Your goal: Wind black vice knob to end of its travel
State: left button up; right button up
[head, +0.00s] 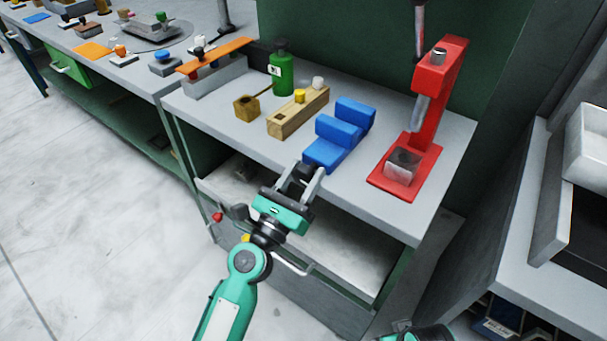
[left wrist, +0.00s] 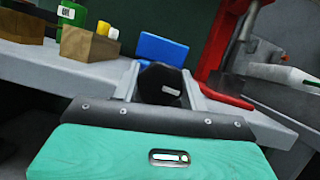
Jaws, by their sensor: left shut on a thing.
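The blue vice (head: 335,138) sits at the front edge of the grey workbench, and part of it shows in the left wrist view (left wrist: 160,49). The black vice knob (left wrist: 161,84) is at its front end, between the fingers of my left gripper (head: 301,181). My left gripper is shut on the knob, with one finger on each side; it also shows in the left wrist view (left wrist: 165,90). A small white mark shows on the knob's face. The fingers hide parts of the knob and the vice's front. My right gripper cannot be made out; only a green piece of mine shows at the bottom edge.
A red press (head: 425,115) stands right of the vice. A wooden block (head: 298,112) with a yellow knob, a small wooden box (head: 247,108) and a green bottle (head: 281,72) stand to the left. A drawer handle (head: 293,263) sticks out below the bench top.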

pick_arm(q)
jog(key=m+g+h, duration=0.1)
jog(key=m, duration=0.1)
jog(key=shift+f+m+b, duration=0.1)
jog(key=shift+m+b, duration=0.3)
jog(key=shift+m+g+h, duration=0.4)
jog(key=shift+m+h, duration=0.3)
jog(key=shift+m, duration=1)
pick_arm(e)
jog(key=v, duration=0.3)
jog(key=shift+w+r, duration=0.15)
jog(key=shift+w, duration=0.05)
pick_arm(q)
jog(key=o, duration=1)
